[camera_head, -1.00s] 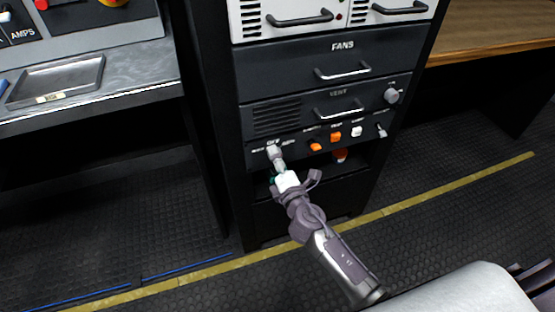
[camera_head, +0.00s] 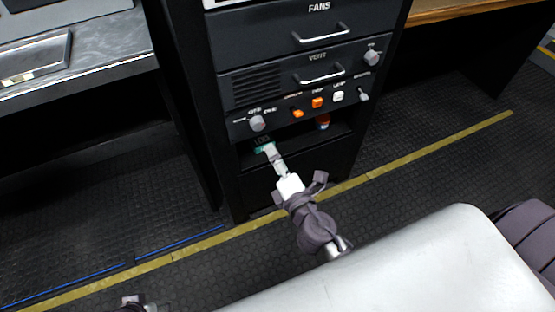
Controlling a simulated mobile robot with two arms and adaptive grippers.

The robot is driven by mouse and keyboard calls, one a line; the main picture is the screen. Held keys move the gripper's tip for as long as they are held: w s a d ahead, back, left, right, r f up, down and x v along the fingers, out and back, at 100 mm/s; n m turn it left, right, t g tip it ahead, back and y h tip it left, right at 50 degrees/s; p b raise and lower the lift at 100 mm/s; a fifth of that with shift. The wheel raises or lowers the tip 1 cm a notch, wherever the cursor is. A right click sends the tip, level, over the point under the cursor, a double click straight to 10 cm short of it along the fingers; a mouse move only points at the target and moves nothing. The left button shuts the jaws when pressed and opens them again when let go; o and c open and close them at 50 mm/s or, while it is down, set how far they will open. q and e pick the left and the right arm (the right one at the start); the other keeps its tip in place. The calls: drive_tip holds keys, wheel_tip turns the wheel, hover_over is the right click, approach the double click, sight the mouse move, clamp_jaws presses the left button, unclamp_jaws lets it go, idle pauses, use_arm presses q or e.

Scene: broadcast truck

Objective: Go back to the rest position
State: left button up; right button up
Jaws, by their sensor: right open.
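My right gripper (camera_head: 269,151) is at the lower front of the dark rack, pointing up at it. It is open and nothing shows between its fingers. It is a little below and right of the grey rotary knob (camera_head: 257,123), with a visible gap between them. A small grey and white part at the bottom left edge (camera_head: 133,301) looks like a piece of my left gripper; its fingers cannot be made out.
The rack has a FANS drawer (camera_head: 285,42), a VENT drawer (camera_head: 262,86) and a switch panel with orange and white buttons. An open shelf below holds a teal item and an orange and white item (camera_head: 322,122). A bench (camera_head: 105,55) stands left. The floor (camera_head: 90,190) is clear.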

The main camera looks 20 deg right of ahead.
drive_tip(key=shift+s, duration=0.35)
drive_tip(key=shift+d, duration=0.1)
